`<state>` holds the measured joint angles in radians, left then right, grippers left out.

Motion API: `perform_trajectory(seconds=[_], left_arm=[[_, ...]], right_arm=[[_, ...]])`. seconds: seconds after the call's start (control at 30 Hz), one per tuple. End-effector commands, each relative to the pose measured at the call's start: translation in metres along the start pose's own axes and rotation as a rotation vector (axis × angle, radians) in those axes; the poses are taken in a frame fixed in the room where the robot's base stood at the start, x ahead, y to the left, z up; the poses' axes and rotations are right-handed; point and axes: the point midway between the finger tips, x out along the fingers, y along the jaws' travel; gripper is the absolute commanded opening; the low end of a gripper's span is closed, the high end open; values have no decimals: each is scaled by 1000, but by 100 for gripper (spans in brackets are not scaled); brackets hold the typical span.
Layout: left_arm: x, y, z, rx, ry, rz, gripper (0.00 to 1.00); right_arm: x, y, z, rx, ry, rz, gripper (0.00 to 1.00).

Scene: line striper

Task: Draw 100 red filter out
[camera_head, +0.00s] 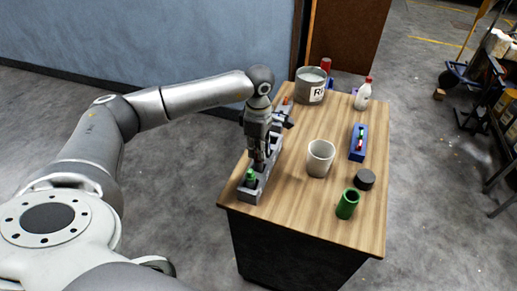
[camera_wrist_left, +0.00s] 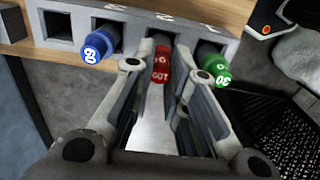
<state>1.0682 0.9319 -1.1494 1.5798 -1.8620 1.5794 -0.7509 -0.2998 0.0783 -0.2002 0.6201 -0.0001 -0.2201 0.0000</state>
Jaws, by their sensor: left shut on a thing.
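A grey slotted rack (camera_head: 248,195) runs along the left side of the wooden table; it also shows in the left wrist view (camera_wrist_left: 155,24). The red filter (camera_wrist_left: 161,68), its label seen upside down, sits at a middle slot between the fingertips of my left gripper (camera_wrist_left: 164,60), which is shut on it. A blue filter (camera_wrist_left: 97,44) is in a slot to its left and a green filter (camera_wrist_left: 216,66) marked 30 to its right. In the head view my left gripper (camera_head: 261,160) points down at the rack and hides the red filter. My right gripper is out of view.
On the table (camera_head: 290,215) stand a white cup (camera_head: 320,159) right of the rack, a green cup (camera_head: 347,204), a black round piece (camera_head: 364,180), a blue tray (camera_head: 357,155) with small items, a white bottle (camera_head: 363,96) and a labelled tin (camera_head: 309,87).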

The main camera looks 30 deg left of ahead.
Motion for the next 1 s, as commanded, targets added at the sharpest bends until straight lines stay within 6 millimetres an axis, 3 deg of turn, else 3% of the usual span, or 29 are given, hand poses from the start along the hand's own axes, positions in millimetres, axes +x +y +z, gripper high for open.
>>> perform_trajectory(seconds=[1.0], left_arm=[[-51, 0, 0, 0, -1, 1, 0]], right_arm=[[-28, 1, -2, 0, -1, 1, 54]])
